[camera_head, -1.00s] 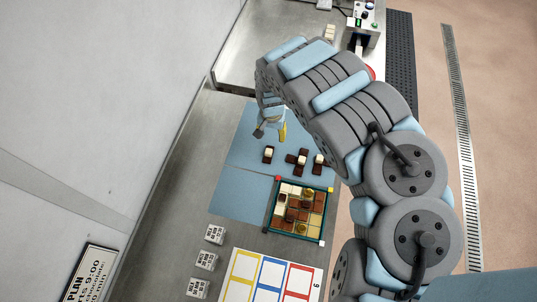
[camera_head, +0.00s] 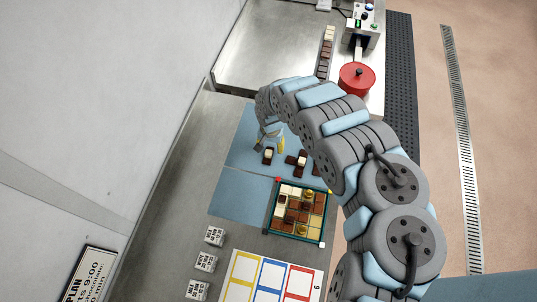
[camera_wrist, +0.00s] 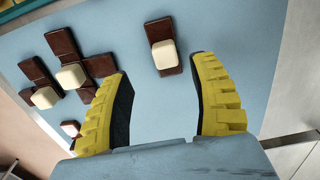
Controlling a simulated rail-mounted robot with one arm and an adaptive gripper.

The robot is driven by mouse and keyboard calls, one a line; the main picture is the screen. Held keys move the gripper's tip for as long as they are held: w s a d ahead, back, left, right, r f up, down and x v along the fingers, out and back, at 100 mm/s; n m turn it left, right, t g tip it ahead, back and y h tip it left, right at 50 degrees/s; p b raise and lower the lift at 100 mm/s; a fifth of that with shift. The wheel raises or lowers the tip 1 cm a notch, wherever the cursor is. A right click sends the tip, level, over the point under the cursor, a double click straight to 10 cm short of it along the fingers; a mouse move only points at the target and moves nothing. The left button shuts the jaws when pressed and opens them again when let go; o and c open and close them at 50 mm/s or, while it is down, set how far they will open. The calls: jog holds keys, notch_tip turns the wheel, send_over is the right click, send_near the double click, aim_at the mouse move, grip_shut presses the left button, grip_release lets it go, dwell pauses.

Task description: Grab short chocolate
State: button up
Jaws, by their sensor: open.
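Several dark chocolate pieces, some topped with cream-coloured blocks, lie on the blue mat (camera_head: 240,193). The single short chocolate (camera_wrist: 163,60) is a dark bar with a white block on it; it also shows in the head view (camera_head: 268,157). To its left in the wrist view is a dark cross-shaped group (camera_wrist: 65,62) with cream blocks. My gripper (camera_wrist: 162,68) is open, its yellow ribbed fingers apart, with the short chocolate just beyond and between the fingertips. In the head view my gripper (camera_head: 268,138) is above the mat beside that chocolate. Nothing is between the fingers.
A green-edged tray (camera_head: 270,222) with brown, white and gold pieces stands nearer. White printed blocks (camera_head: 205,262) and a sheet with coloured frames (camera_head: 272,274) lie in front. A red round object (camera_head: 357,79) and a row of chocolates (camera_head: 325,55) are at the back.

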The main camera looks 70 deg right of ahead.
aim_at(269, 150)
jog(key=shift+w+d+f, duration=0.15)
jog(key=shift+w+f, duration=0.05)
jog(key=shift+f, duration=0.55)
jog(key=shift+w+d+f, duration=0.1)
jog(key=shift+w+f, duration=0.1)
jog(key=shift+f, duration=1.75)
jog(key=shift+d, duration=0.1)
grip_shut()
